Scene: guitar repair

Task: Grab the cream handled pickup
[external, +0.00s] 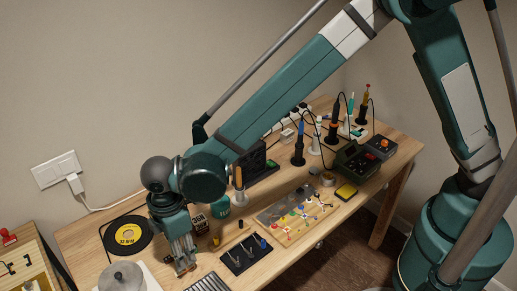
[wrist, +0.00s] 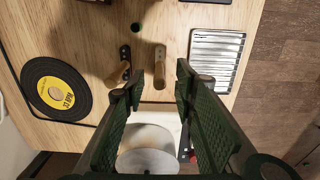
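My gripper (wrist: 158,80) is open, its two green ridged fingers apart in the wrist view. A pale tan, cream-like handled piece (wrist: 160,66) shows between and just beyond the fingertips. I see no finger closed on it. A second, browner handled piece (wrist: 119,73) with a dark plate lies just left of it, close to the left fingertip. Which of them is the pickup is not certain. In the external view my gripper (external: 184,261) points down near the table's front edge and hides most of these pieces.
A black record with a yellow label (wrist: 58,88) lies to the left. A silver slatted piece (wrist: 216,58) lies to the right. A round metal pot (external: 122,276) stands near the front edge. A black mat with small tools (external: 233,268) lies right of my gripper.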

